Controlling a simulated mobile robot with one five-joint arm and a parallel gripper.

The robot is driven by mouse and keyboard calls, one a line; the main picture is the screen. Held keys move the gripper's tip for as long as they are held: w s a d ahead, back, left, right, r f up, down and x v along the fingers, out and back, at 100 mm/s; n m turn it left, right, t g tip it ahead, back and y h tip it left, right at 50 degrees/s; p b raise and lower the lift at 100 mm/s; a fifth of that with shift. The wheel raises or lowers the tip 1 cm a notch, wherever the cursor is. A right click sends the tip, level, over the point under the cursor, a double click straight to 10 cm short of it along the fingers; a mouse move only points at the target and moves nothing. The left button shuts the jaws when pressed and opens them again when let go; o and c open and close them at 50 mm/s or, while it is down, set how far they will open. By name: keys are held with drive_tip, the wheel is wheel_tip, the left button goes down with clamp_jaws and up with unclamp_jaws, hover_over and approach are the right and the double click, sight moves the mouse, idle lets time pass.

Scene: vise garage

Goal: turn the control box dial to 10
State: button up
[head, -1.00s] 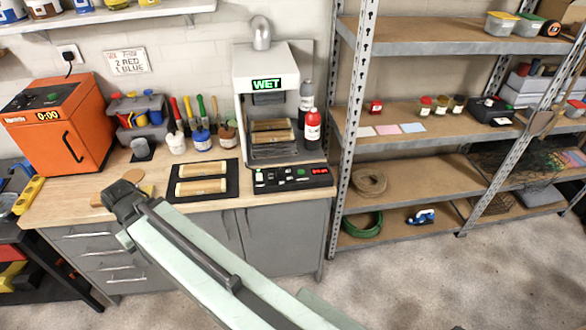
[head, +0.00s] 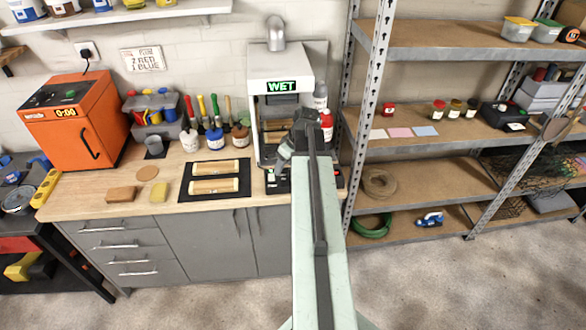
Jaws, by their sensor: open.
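The control box (head: 277,189) is a low black box with small buttons and a red display, at the front of the bench below the grey booth. My arm and gripper now cover much of it, and I cannot make out its dial. My gripper (head: 282,160) is at the end of my pale green arm, above the control box and in front of the booth opening. It looks empty; its fingers are small and partly hidden, and I cannot tell whether they touch the box.
The grey booth (head: 280,60) shows a green WET sign. An orange oven (head: 75,125) stands at the bench's left. A metal shelf (head: 450,55) rises on the right. The floor in front is clear.

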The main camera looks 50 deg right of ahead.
drive_tip(key=s+d, duration=0.3)
drive_tip(key=d, duration=0.2)
drive_tip(key=shift+t, duration=0.3)
drive_tip(key=b+x, duration=0.7)
drive_tip(key=shift+w+d+f, duration=0.2)
drive_tip(key=shift+w, duration=0.05)
drive_tip(key=shift+r, duration=0.1)
clamp_jaws()
